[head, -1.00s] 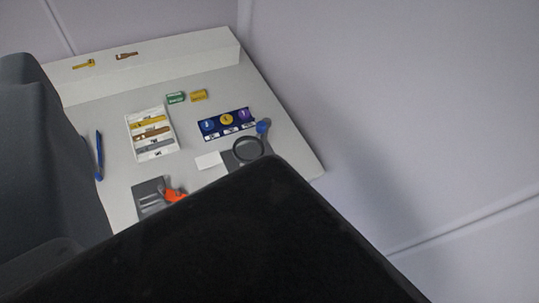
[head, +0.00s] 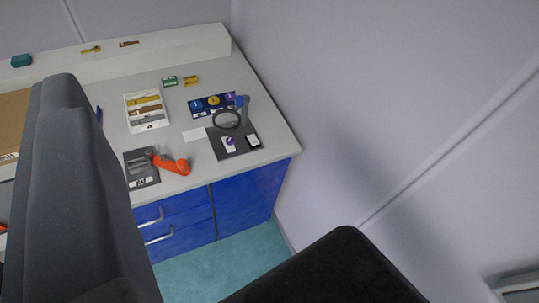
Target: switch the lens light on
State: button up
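The round magnifying lens (head: 227,119) with a dark rim stands at the back of a dark grey mat (head: 218,150) near the right end of the worktop. A blue part (head: 239,102) sits beside its rim. On the mat in front are a small white piece with a purple mark (head: 229,144) and a small black-and-white block (head: 253,141). Which part is the light's switch, and whether the light is lit, I cannot tell. My gripper's fingers are not visible; only dark parts of my own body show at the left and bottom.
The grey worktop (head: 275,135) has blue drawers (head: 245,200) below. An orange tool (head: 172,164) lies by a dark tray (head: 140,180). A white box (head: 147,122) holds several strips. A blue panel (head: 205,108) and a white card (head: 195,133) lie left of the lens. A wall bounds the right.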

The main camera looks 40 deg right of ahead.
aim_at(253, 140)
jog(key=z, duration=0.8)
jog(key=i, duration=0.45)
jog(key=u, duration=0.15)
jog(key=k, duration=0.5)
jog(key=u, duration=0.85)
jog(key=i, duration=0.65)
jog(key=z, duration=1.1)
